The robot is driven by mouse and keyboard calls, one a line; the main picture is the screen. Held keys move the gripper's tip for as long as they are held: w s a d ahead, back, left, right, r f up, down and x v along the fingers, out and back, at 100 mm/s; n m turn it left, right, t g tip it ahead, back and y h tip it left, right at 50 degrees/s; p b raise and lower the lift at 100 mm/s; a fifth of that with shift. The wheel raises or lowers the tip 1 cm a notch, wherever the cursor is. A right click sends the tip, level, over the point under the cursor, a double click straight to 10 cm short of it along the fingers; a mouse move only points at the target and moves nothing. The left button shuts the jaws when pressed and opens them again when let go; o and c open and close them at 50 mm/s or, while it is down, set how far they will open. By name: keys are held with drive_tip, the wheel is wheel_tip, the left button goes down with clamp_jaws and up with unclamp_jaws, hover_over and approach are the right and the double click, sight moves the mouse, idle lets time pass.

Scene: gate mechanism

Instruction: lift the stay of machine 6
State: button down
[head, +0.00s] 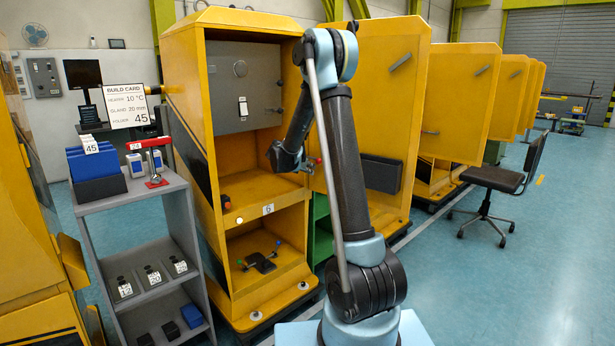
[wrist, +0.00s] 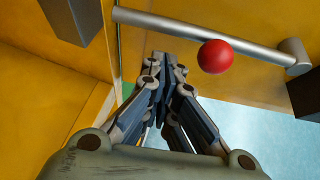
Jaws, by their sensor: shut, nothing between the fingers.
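Machine 6 is the yellow cabinet (head: 185,130) with a "6" label (head: 267,209) on its front edge; its door (head: 380,95) stands open to the right. In the wrist view a grey metal rod (wrist: 170,29), which looks like the stay, runs across the top to a round end fitting (wrist: 294,57). A red ball knob (wrist: 215,56) sits on the rod. My gripper (wrist: 166,62) is shut and empty, with its tips just below the rod and left of the knob. I cannot tell whether they touch the rod. In the head view my arm hides part of this area.
A dark block (wrist: 68,20) shows at upper left in the wrist view. More yellow cabinets and an office chair (head: 495,178) stand right; the floor there is open.

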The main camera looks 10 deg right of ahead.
drive_tip(key=shift+r, duration=0.8)
drive_tip(key=shift+w+r, duration=0.1)
drive_tip(key=shift+r, duration=0.35)
drive_tip(key=shift+r+m+t, duration=0.15)
drive_tip(key=shift+m+t, duration=0.15)
wheel_tip(320, 180, up, 8)
drive_tip(key=s+d+m+t+y, duration=0.1)
drive_tip(key=m+t+y, duration=0.1)
drive_tip(key=m, duration=0.1)
drive_tip(key=shift+s+d, duration=0.15)
drive_tip(key=shift+d, duration=0.1)
idle(0.4)
